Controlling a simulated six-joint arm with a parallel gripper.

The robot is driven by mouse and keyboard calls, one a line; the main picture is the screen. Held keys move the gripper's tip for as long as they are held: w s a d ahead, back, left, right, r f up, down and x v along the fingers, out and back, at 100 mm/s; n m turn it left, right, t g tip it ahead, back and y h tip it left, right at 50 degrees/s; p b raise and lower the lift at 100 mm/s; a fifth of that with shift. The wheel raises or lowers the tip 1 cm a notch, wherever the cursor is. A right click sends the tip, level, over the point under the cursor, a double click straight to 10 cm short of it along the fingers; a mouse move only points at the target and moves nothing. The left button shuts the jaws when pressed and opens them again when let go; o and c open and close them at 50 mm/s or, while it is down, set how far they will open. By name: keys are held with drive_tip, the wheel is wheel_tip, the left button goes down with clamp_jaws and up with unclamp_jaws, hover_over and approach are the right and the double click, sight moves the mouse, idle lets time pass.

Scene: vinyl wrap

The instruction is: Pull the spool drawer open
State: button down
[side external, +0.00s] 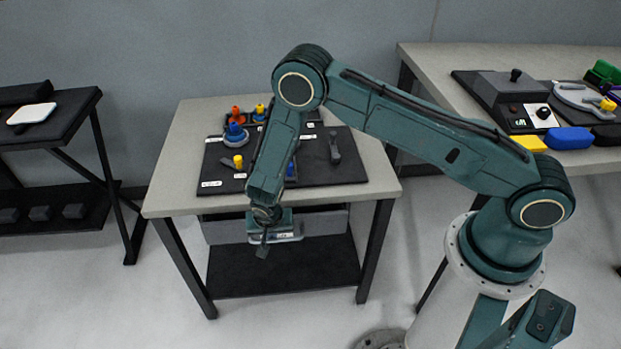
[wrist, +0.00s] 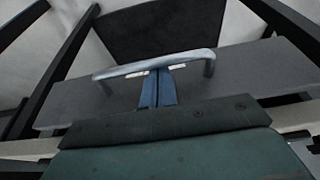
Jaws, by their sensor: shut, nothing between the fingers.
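The grey spool drawer (side external: 325,222) sits under the top of the middle table, and its front looks about level with the table's front edge. In the wrist view the drawer front (wrist: 245,70) fills the middle, with a silver bar handle (wrist: 120,70) across it. My gripper (side external: 264,248) is in front of the drawer at the handle. In the wrist view its blue fingers (wrist: 158,76) are shut together with nothing between them. Their tips meet the middle of the bar in the picture; I cannot tell whether they touch it or reach behind it.
A black mat (side external: 335,178) with colored knobs and tools lies on the table top above. A dark lower shelf (side external: 290,272) is below the drawer. A side table (side external: 60,110) stands left and a bench (side external: 430,58) right. The floor in front is clear.

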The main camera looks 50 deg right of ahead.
drive_tip(key=s+a, duration=0.7)
drive_tip(key=shift+s+a, duration=0.2)
drive_tip(key=shift+s, duration=0.05)
drive_tip(key=shift+r, duration=0.15)
drive_tip(key=v, duration=0.9)
drive_tip(key=shift+r, duration=0.4)
drive_tip(key=d+r+n+y, duration=0.1)
drive_tip(key=d+r, duration=0.2)
drive_tip(key=r, duration=0.5)
drive_tip(key=s+d+r+n, duration=0.1)
drive_tip(key=d+r, duration=0.2)
drive_tip(key=r, duration=0.4)
drive_tip(key=d+r+n+y, duration=0.1)
drive_tip(key=d+r, duration=0.3)
drive_tip(key=r, duration=0.4)
drive_tip(key=s+d+r+n+t, duration=0.1)
drive_tip(key=s+d+r+n, duration=0.2)
drive_tip(key=s+r, duration=0.3)
drive_tip(key=s+d+r+n+t, duration=0.2)
drive_tip(key=s+d+r, duration=0.4)
drive_tip(key=s, duration=0.6)
drive_tip(key=shift+d+r+n+y, duration=0.2)
drive_tip(key=shift+r+n+y, duration=0.1)
drive_tip(key=shift+r+n, duration=0.15)
